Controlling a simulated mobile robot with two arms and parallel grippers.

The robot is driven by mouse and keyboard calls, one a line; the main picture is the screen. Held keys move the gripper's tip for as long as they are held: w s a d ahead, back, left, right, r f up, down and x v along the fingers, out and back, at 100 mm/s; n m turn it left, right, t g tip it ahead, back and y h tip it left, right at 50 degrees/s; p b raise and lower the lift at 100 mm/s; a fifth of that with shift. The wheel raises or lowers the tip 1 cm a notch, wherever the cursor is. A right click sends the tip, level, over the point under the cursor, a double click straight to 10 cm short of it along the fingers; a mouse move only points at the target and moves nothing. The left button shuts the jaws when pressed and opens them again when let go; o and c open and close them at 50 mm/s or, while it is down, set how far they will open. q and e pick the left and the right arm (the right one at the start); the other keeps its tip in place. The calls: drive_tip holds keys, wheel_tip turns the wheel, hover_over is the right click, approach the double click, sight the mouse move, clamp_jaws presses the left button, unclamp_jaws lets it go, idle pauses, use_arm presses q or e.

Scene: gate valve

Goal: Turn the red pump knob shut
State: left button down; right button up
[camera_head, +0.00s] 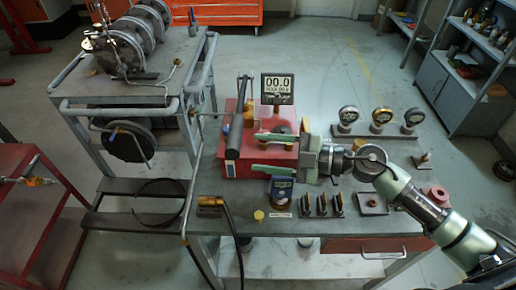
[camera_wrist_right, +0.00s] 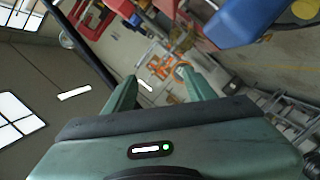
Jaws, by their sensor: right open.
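The red pump box (camera_head: 238,163) stands on the grey bench, with a long dark lever (camera_head: 236,132) at its left side. My right gripper (camera_head: 254,153) reaches in from the right, its green fingers apart over the top of the box. The fingers also show in the right wrist view (camera_wrist_right: 160,88), spread with nothing clearly between them. I cannot make out the red knob separately; the gripper covers part of the box. My left gripper is not in view.
A blue meter (camera_head: 281,190) stands close below the lower finger. Three round gauges (camera_head: 381,118) stand at the back right of the bench. Small tools (camera_head: 322,205) stand along the front. A steel frame with cylinders (camera_head: 130,45) is at the left.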

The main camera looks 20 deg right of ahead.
drive_tip(key=w+d+f+m+t+h, duration=0.1)
drive_tip(key=d+m+t, duration=0.1)
drive_tip(key=m, duration=0.2)
drive_tip(key=w+d+f+m+t+h+b, duration=0.1)
drive_tip(key=d+m, duration=0.1)
drive_tip(key=m, duration=0.3)
drive_tip(key=w+d+f+m+t+h+b, duration=0.1)
drive_tip(key=d+m+t, duration=0.1)
drive_tip(key=d+m, duration=0.1)
drive_tip(key=shift+w+f+m+t, duration=0.1)
drive_tip(key=shift+f+m+t, duration=0.15)
drive_tip(key=shift+m, duration=0.65)
drive_tip(key=shift+w+r+m, duration=0.1)
drive_tip(key=shift+w+m, duration=0.15)
drive_tip(key=shift+m, duration=0.05)
drive_tip(key=p+x, duration=0.1)
drive_tip(key=x, duration=0.5)
drive_tip(key=shift+w, duration=0.1)
drive_tip(key=shift+w+a+p, duration=0.3)
drive_tip(key=shift+w+a, duration=0.1)
drive_tip(key=shift+w, duration=0.05)
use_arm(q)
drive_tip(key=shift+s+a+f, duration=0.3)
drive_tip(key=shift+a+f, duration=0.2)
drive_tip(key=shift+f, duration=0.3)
